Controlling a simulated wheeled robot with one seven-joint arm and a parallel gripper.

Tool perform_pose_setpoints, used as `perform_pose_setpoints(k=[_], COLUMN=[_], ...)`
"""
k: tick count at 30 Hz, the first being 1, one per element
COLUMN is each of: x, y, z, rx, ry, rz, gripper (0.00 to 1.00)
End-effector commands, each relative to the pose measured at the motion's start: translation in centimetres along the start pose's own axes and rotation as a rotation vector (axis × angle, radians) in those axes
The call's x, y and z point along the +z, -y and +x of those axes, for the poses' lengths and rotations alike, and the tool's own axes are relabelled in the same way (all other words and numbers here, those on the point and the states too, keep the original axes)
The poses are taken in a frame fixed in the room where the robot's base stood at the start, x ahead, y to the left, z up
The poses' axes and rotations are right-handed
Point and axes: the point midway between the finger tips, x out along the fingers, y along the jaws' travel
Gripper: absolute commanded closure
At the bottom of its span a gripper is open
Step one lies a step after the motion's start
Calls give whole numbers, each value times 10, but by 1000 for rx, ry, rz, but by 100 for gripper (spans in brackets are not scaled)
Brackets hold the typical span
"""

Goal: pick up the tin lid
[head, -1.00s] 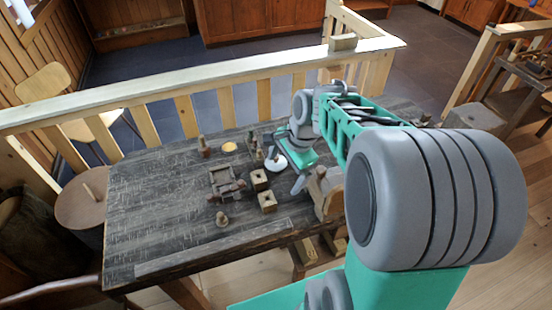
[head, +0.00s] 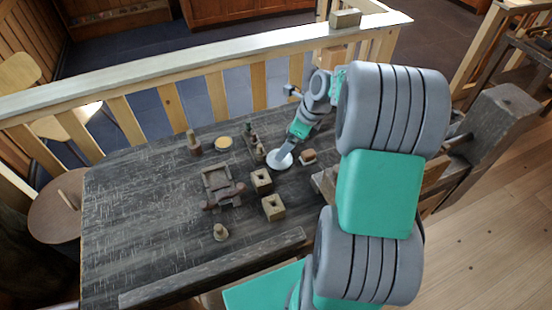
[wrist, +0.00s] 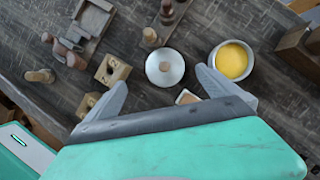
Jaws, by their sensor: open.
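In the wrist view my gripper (wrist: 161,78) is open and empty, with one finger on each side of the lid's near part. The fingers look apart from the lid; their height above it is hard to tell.
A bowl with yellow contents (wrist: 232,60) stands close to the right finger. A small block (wrist: 187,97) lies just below the lid. Square blocks with holes (head: 261,180), spools (wrist: 166,14) and a wooden tray (head: 215,178) are nearby.

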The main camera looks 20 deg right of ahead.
Motion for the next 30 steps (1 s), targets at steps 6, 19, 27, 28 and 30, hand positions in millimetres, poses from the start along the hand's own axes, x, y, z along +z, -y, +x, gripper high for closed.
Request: perform_pose_setpoints(k=[6, 19, 27, 28, 30], x=[-7, -10, -9, -9, -9], y=[2, 5, 5, 5, 5], z=[21, 84, 87, 87, 87], rx=[0, -2, -4, -4, -4], ry=[0, 0, 0, 0, 0], rz=[7, 9, 7, 7, 6], gripper=[0, 0, 3, 6, 11])
